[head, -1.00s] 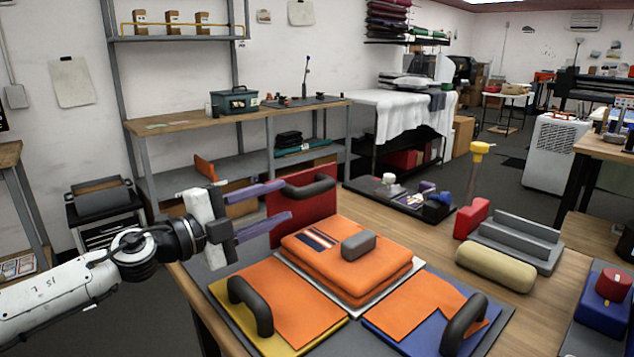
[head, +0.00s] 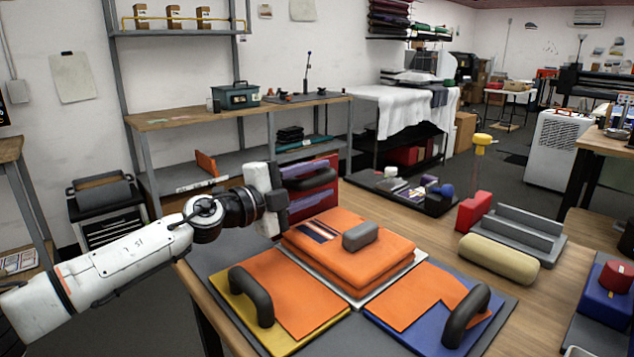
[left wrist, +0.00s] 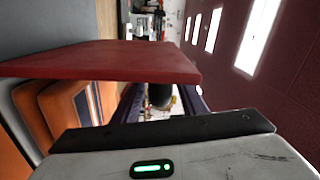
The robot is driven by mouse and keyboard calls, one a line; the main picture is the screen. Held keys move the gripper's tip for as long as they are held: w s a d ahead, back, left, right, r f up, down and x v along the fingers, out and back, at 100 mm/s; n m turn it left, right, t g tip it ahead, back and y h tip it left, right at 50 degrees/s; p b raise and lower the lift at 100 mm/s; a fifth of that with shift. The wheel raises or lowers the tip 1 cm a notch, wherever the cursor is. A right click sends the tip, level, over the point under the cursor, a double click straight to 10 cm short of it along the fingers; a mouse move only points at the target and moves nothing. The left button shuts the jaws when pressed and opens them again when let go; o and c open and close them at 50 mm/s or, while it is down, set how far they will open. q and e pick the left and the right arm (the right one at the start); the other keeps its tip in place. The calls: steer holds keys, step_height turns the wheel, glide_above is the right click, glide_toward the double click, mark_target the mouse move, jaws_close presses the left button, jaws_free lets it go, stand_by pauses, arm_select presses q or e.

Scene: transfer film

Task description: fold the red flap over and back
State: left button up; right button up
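The red flap (head: 284,212) stands upright at the back left edge of the folding board in the head view. Its dark handle (head: 312,181) faces right. In the left wrist view the red flap (left wrist: 110,62) is a dark red panel across the upper left. My left gripper (head: 322,180) has its purple fingers above and below the handle. In the left wrist view the handle (left wrist: 160,96) lies between the fingers, with gaps on both sides, so the gripper is open. A folded orange cloth (head: 340,262) lies in the middle of the board. My right gripper is not in view.
A grey block (head: 362,236) rests on the folded cloth. The yellow flap (head: 240,308) and blue flap (head: 408,338) lie flat with orange cloth on them and dark handles. A beige roll (head: 498,258) and grey rack (head: 520,238) stand at the right.

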arm_select(q)
jaws_close()
